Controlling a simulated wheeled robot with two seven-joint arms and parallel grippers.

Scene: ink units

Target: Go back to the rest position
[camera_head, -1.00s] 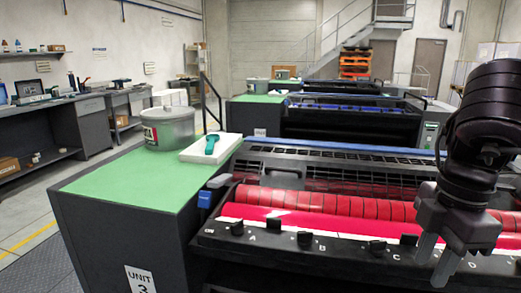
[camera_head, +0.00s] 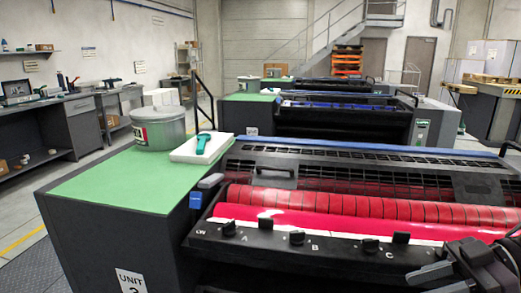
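My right gripper (camera_head: 437,280) is low in the bottom right corner, in front of the ink unit's front rail (camera_head: 310,245). Its two fingers point left and stand apart, with nothing seen between them; the lower finger is partly cut off by the frame edge. My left gripper is out of view. The ink unit, labelled UNIT 3 (camera_head: 132,282), has red ink on its rollers (camera_head: 370,208).
A grey ink can (camera_head: 158,130) and a white tray (camera_head: 186,153) with a teal-handled tool (camera_head: 203,143) stand on the green top (camera_head: 125,185). More units stand behind. A workbench (camera_head: 75,115) lines the left wall, with open floor between.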

